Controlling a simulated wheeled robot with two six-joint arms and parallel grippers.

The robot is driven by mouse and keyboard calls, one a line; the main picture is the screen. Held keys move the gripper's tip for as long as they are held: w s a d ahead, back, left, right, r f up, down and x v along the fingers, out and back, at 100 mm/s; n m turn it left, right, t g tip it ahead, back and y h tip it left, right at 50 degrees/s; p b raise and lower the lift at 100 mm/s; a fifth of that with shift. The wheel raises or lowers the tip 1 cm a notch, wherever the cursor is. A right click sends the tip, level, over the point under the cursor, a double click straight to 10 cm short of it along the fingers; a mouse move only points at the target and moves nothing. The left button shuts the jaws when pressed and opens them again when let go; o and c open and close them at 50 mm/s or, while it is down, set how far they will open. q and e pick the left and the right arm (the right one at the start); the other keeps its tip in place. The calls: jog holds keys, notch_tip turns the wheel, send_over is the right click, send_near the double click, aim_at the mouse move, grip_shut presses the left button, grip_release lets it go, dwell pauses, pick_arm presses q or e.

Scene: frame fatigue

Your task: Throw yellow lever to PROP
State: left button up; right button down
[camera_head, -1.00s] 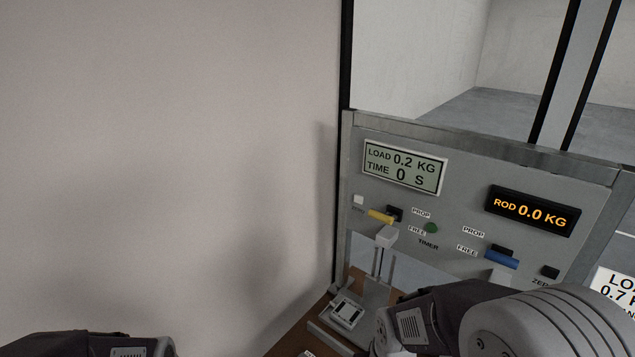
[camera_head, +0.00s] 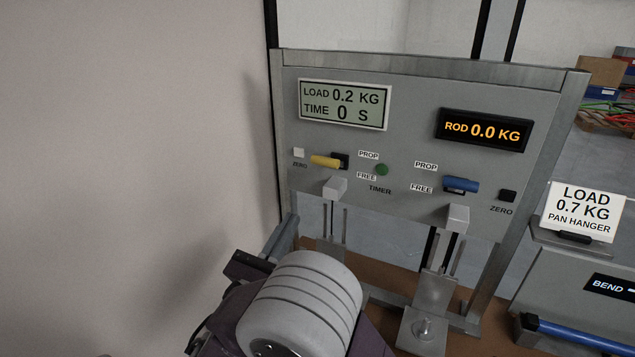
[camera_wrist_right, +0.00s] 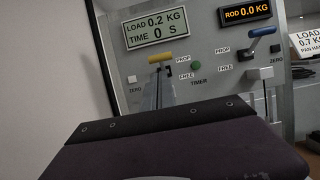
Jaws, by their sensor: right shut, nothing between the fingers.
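The yellow lever (camera_head: 325,161) is on the left of the grey panel, left of its PROP and FREE labels, and sticks out toward the left. It also shows in the right wrist view (camera_wrist_right: 168,57), near the top middle. My right gripper (camera_head: 288,226) is low and left of the lever in the head view, apart from it there. It is shut and empty, partly hidden by my own arm. My left gripper is out of view.
A blue lever (camera_head: 460,184) with its own labels is to the right. A white button (camera_head: 299,153), a green button (camera_head: 382,170) and a black button (camera_head: 508,196) are on the panel. A white block (camera_head: 335,187) sits below the yellow lever. A pale wall is left.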

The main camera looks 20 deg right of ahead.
aim_at(322, 164)
jog(key=p+x, duration=0.3)
jog(key=x, duration=1.1)
jog(key=shift+w+a+f, duration=0.1)
notch_tip(322, 164, up, 2)
jog(key=shift+w+r+p, duration=0.1)
jog(key=shift+w+p, duration=0.05)
jog(key=shift+p, duration=0.4)
